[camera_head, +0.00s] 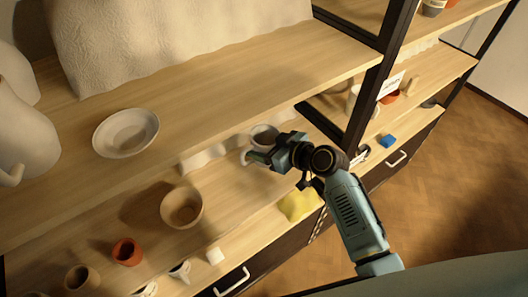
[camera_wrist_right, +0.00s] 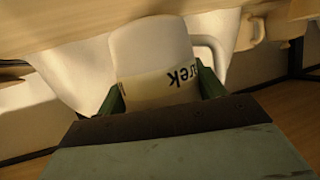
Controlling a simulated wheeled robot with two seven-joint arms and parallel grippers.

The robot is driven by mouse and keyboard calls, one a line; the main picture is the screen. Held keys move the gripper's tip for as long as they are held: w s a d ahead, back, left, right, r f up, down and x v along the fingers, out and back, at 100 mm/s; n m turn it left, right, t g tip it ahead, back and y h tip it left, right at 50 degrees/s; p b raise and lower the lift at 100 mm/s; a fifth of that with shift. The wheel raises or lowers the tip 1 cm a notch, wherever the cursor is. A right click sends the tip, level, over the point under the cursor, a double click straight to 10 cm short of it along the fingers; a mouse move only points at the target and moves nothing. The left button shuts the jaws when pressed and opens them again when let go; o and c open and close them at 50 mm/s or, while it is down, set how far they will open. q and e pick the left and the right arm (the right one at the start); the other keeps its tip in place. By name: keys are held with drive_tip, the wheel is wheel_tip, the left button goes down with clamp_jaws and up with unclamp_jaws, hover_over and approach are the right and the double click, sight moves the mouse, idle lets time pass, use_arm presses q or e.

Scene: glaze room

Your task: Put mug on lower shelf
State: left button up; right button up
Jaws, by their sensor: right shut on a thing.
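The mug (camera_head: 264,134) is pale, with a loop handle. In the head view it is at the middle, just under the front edge of the upper board (camera_head: 230,75). My right gripper (camera_head: 262,153) is shut on it, reaching in from the front right. The wrist view shows the white mug (camera_wrist_right: 150,50) between the green fingers of my right gripper (camera_wrist_right: 163,92), dark lettering on its side and its handle to the right. Boards with pottery (camera_head: 232,190) lie below the upper one. I cannot tell whether the mug touches a board. My left gripper is not in view.
A tan bowl (camera_head: 182,207) and a terracotta cup (camera_head: 127,252) stand left of the mug. A yellow item (camera_head: 298,206) lies below my gripper. A white dish (camera_head: 125,133) sits on the upper board. A dark upright (camera_head: 372,95) stands right of the mug.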

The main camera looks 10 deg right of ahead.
drive_tip(key=shift+f, duration=1.45)
drive_tip(key=shift+f+b, duration=0.2)
drive_tip(key=shift+b, duration=0.15)
drive_tip(key=o, duration=1.1)
drive_tip(key=shift+o, duration=0.2)
drive_tip(key=shift+r, duration=0.1)
drive_tip(key=shift+s+d+r, duration=0.1)
drive_tip(key=v, duration=1.1)
drive_tip(key=shift+s+d+r, duration=0.15)
drive_tip(key=shift+s+r, duration=0.1)
